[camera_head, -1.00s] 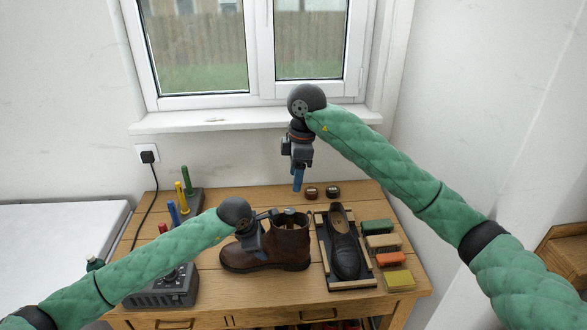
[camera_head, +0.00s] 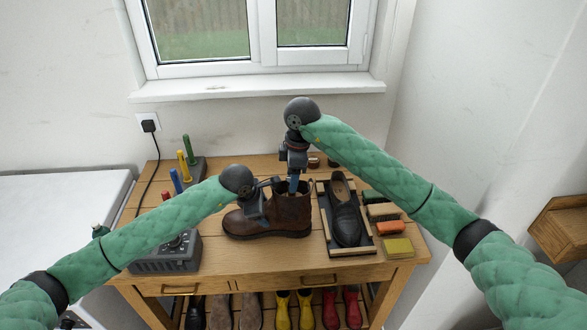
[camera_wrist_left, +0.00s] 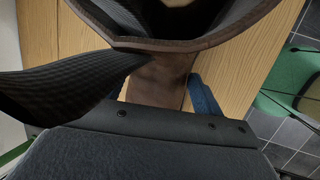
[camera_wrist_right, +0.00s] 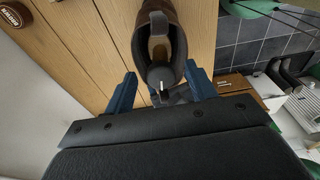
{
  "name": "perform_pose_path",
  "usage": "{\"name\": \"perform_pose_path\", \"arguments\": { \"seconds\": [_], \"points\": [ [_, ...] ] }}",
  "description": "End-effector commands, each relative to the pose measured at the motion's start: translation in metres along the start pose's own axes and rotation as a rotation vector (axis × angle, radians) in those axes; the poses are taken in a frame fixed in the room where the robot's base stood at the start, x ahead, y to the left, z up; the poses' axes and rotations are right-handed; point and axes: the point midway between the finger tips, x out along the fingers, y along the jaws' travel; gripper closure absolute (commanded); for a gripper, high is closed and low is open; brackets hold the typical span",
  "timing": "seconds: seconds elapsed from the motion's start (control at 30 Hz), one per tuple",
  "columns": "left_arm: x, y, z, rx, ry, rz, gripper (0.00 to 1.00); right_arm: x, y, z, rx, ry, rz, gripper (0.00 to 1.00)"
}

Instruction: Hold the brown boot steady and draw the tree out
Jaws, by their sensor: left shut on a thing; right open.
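The brown boot (camera_head: 290,214) stands upright on the bench in the head view, toe to the left. My left gripper (camera_head: 270,186) is shut on it at the upper shaft. In the left wrist view the boot's rim (camera_wrist_left: 195,45) crosses the top, with a blue finger beside the leather. My right gripper (camera_head: 293,184) is open and points down over the boot's opening. In the right wrist view the tree (camera_wrist_right: 160,75), a dark grey rounded end with a small metal piece, shows in the boot's opening, between the two blue fingers. I cannot tell whether they touch it.
A black shoe (camera_head: 346,220) lies in a wooden-framed tray just right of the boot. Several brushes and blocks (camera_head: 390,227) are further right. A grey box (camera_head: 168,258) and coloured upright handles (camera_head: 182,165) are to the left. Wellies (camera_head: 305,308) stand on the shelf below.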

Motion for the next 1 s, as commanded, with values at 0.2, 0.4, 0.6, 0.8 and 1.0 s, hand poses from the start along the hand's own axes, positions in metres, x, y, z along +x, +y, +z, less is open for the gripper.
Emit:
{"name": "perform_pose_path", "arguments": {
  "seconds": [0.2, 0.4, 0.6, 0.8, 1.0],
  "points": [
    [-0.0006, 0.0007, 0.0002, 0.0, -0.001, 0.001, 0.72, 0.0012, 0.0001, 0.0, 0.0, 0.0, 0.0, 0.44],
    [-0.0006, 0.0006, 0.0002, 0.0, -0.001, 0.001, 0.72, 0.001, 0.0001, -0.0001, 0.0, 0.0, 0.001, 0.68],
    [-0.0006, 0.0006, 0.0003, 0.0, -0.001, 0.001, 0.72, 0.0005, 0.0002, -0.0001, 0.0, 0.0, 0.001, 1.0],
    [-0.0006, 0.0006, 0.0003, 0.0, -0.001, 0.001, 0.72, -0.0001, 0.0006, -0.0012, 0.0, 0.0, 0.001, 1.0],
    [-0.0005, 0.0005, 0.0002, 0.0, -0.001, 0.001, 0.72, -0.0011, 0.0014, -0.0034, 0.0, 0.0, 0.002, 1.0]
  ]
}}
